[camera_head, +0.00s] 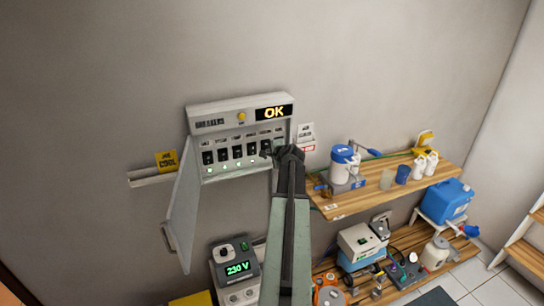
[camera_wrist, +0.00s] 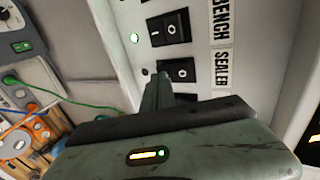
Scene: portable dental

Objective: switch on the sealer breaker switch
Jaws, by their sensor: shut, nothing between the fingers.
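The breaker box (camera_head: 240,110) is on the wall with its door (camera_head: 182,215) open to the left. It has a row of black rocker switches, and its display reads OK. In the wrist view, the sealer switch (camera_wrist: 179,70) is a black rocker beside the SEALER label (camera_wrist: 222,67). The small lamp beside it looks dark. The bench switch (camera_wrist: 169,28) is above it with a lit green lamp. My gripper (camera_wrist: 160,82) is shut and empty, its tips close beside the sealer switch; I cannot tell if they touch. In the head view my gripper (camera_head: 272,151) covers the row's right end.
A wooden shelf (camera_head: 345,205) with a blue-lidded jar and cups is right of the box. A lower bench (camera_head: 400,290) holds several devices and cables. A 230 V unit (camera_head: 236,268) stands below the box. The wall above is bare.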

